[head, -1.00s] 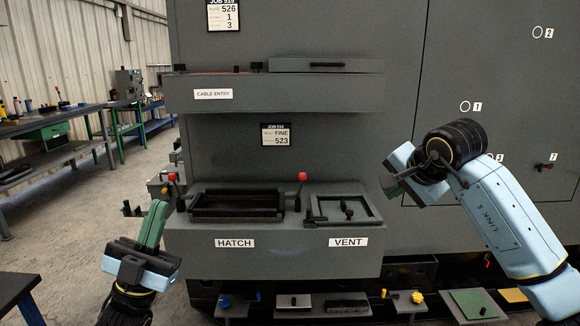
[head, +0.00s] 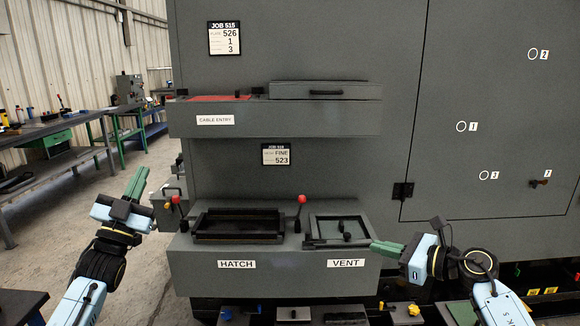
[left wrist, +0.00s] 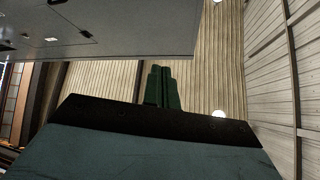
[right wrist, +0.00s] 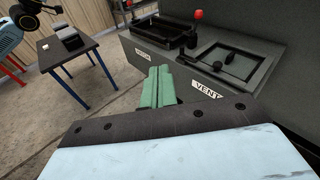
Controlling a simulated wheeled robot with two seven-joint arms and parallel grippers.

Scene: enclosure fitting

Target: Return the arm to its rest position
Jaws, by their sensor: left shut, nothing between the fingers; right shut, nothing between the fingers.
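My left gripper (head: 136,184) is shut and empty, pointing up at the left of the grey enclosure, apart from it. Its green fingers show in the left wrist view (left wrist: 162,88) against the wall panels. My right gripper (head: 386,250) is shut and empty, pointing left in front of the VENT ledge's right end. Its green fingers show in the right wrist view (right wrist: 158,88) with the VENT label beyond them; I cannot tell if they touch the ledge.
The lower ledge holds the black hatch frame (head: 238,238) with red-knobbed levers (head: 301,200) and the vent panel (head: 340,220). An upper ledge (head: 280,124) juts out above. A small table (right wrist: 75,54) stands left in the right wrist view. Benches line the left wall.

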